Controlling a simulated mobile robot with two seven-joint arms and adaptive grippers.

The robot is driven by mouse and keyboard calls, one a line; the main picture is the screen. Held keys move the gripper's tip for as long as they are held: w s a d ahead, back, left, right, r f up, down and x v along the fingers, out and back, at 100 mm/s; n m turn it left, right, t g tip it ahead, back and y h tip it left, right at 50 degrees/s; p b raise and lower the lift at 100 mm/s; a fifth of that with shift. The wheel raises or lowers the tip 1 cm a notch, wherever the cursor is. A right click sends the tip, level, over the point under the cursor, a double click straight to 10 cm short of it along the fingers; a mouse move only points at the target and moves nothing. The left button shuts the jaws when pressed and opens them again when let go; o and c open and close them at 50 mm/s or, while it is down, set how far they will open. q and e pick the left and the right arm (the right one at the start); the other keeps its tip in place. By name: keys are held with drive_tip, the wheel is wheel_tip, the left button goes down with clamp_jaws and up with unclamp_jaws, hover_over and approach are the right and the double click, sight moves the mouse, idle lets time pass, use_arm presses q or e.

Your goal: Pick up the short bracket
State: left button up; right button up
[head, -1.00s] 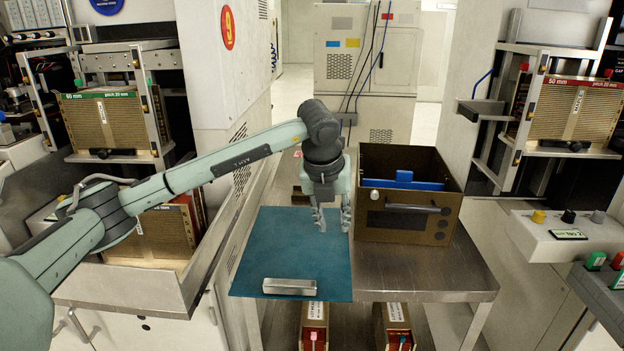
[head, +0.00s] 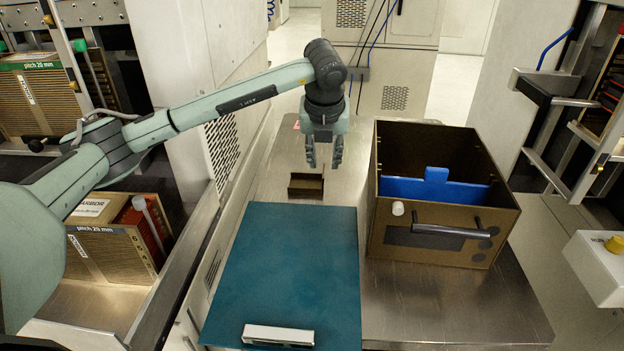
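A short silver metal bar (head: 278,335), which looks like a bracket, lies flat near the front edge of the blue-green mat (head: 285,265). A small brown open-topped piece (head: 306,186) sits on the metal table behind the mat; I cannot tell whether it is a bracket or a little box. My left gripper (head: 323,160) points down above the table, beyond the mat's far edge and near the brown piece. Its two fingers are apart with nothing between them. It is well away from the silver bar. My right gripper is not in view.
A brown box (head: 440,245) with a handle and a blue divider (head: 435,187) inside stands right of the mat. Racks of slotted magazines stand left and right. The middle of the mat is clear, and bare steel table (head: 455,305) lies in front of the box.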

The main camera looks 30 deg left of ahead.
sight(313, 183)
use_arm(q)
drive_tip(key=x, duration=0.5)
drive_tip(key=shift+s+f+p, duration=0.3)
drive_tip(key=shift+p, duration=0.05)
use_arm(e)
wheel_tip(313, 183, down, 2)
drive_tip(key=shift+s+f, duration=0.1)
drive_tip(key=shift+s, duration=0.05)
use_arm(q)
drive_tip(key=shift+c, duration=0.2)
clamp_jaws()
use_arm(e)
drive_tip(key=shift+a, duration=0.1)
